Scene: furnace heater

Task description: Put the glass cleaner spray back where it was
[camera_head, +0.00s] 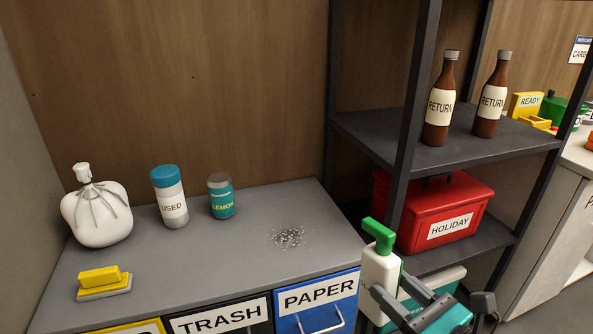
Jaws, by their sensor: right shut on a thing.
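The glass cleaner spray (378,270) is a white bottle with a green trigger top, upright at the lower right of the head view. My right gripper (397,302) is shut on its body, with grey fingers on either side. The bottle is held in front of the dark shelf rack, just right of the grey counter's edge. Its lower part is hidden by the gripper. My left gripper is not in view.
The grey counter (190,270) holds a white bag (97,213), a USED canister (170,200), a LEMON jar (221,198), a yellow sponge (101,280) and grey crumbs (288,237). The rack holds two RETURN bottles (439,105) and a red HOLIDAY box (435,205).

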